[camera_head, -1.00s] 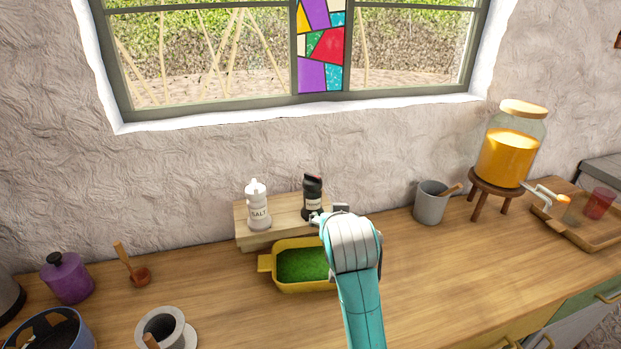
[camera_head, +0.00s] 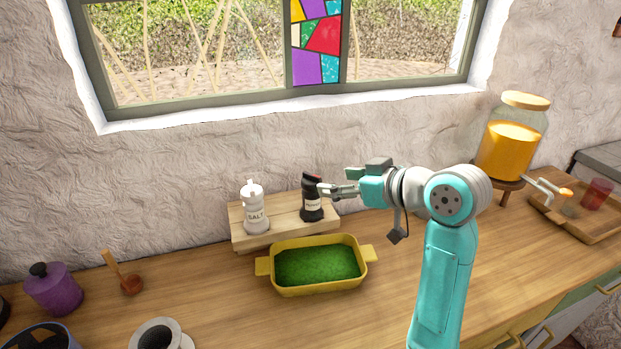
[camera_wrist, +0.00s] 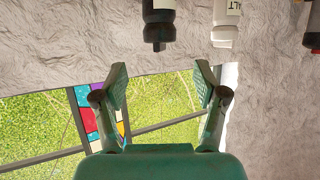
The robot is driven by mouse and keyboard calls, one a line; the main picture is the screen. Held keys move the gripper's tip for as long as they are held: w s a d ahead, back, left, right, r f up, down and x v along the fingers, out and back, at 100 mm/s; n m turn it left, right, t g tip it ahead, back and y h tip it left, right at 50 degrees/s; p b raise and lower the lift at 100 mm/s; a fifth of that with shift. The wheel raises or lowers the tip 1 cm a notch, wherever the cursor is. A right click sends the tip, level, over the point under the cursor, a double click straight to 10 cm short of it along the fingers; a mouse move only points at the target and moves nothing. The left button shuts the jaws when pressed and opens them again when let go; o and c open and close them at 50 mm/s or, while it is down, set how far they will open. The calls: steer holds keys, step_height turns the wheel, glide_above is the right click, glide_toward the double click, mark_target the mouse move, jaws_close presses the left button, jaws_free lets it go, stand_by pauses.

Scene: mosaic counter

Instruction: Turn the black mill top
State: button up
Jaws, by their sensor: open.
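The black mill (camera_head: 311,203) stands upright on a low wooden riser (camera_head: 279,228) against the wall, to the right of the white salt mill (camera_head: 254,212). My gripper (camera_head: 324,189) is level and comes from the right, its fingertips at the upper part of the black mill. In the wrist view my gripper (camera_wrist: 161,82) is open, with nothing between its fingers. There the black mill (camera_wrist: 158,20) appears upside down beyond the fingertips, apart from them, with the salt mill (camera_wrist: 226,22) to its right. In the head view I cannot tell whether a finger touches the mill.
A yellow dish (camera_head: 317,287) with green contents stands in front of the riser. A juice dispenser (camera_head: 510,145) on a wooden stand is at the right, by a tray (camera_head: 570,222). A purple jar (camera_head: 54,290) and a wooden pestle (camera_head: 126,275) are at the left.

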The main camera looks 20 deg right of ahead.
mark_target(311, 180)
steer(key=x, duration=0.9)
steer(key=c, duration=1.2)
steer(key=shift+m+h, duration=0.4)
steer(key=shift+h, duration=0.1)
steer(key=m+t+h, duration=0.1)
steer(key=m+h, duration=0.2)
steer(key=shift+a+h, duration=0.1)
steer(key=shift+h, duration=0.3)
steer(key=m+h, duration=0.5)
steer(key=shift+f+g+h, duration=0.1)
steer(key=shift+g+h, duration=0.2)
steer(key=shift+m, duration=0.3)
